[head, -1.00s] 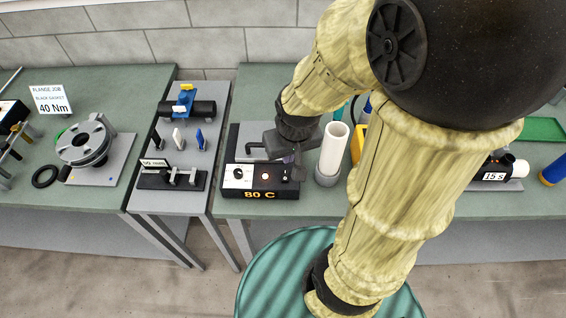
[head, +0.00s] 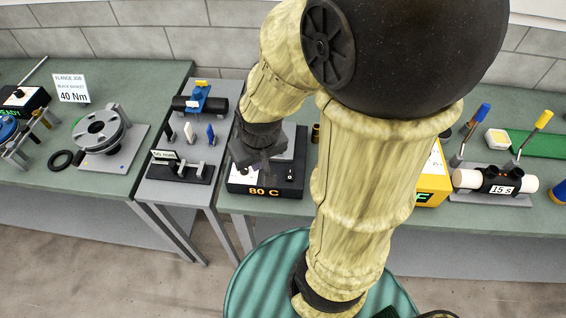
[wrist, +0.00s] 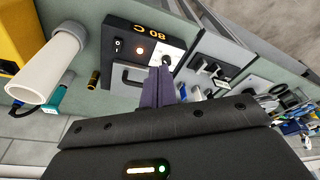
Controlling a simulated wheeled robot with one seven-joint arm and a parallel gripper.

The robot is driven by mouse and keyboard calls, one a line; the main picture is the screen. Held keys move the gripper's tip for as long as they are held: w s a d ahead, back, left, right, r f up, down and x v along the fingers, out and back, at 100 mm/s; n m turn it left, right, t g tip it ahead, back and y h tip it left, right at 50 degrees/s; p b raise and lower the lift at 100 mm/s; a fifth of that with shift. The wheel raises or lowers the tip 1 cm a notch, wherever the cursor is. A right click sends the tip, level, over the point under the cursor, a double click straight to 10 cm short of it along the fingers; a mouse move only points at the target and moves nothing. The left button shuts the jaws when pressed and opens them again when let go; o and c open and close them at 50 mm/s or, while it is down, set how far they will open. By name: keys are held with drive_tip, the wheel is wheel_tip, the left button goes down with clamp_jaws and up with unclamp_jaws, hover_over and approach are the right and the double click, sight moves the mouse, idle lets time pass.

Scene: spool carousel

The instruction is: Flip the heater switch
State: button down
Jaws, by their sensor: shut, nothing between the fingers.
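The heater (head: 264,192) is a black box marked "80 C" on the middle bench; it also shows upside down in the wrist view (wrist: 125,33). In the head view my gripper (head: 262,168) hides the lamp.
A white tube (wrist: 48,68) stands beside the heater. A small rack (head: 180,172) is left of it, with a blue clamp (head: 198,98) behind. A yellow box (head: 434,182) and a "15 s" pipe fixture (head: 497,184) stand to the right. My arm hides part of the bench.

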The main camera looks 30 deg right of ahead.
drive_tip(key=w+d+f+m+g, duration=0.1)
drive_tip(key=w+d+m, duration=0.2)
drive_tip(key=d, duration=0.3)
drive_tip(key=w+d+f+m+g, duration=0.1)
drive_tip(key=w+d+m, duration=0.2)
drive_tip(key=d, duration=0.3)
drive_tip(key=shift+w+f+m+g+p, duration=0.3)
drive_tip(key=shift+f+m+p, duration=0.05)
drive_tip(key=shift+m+p, duration=0.1)
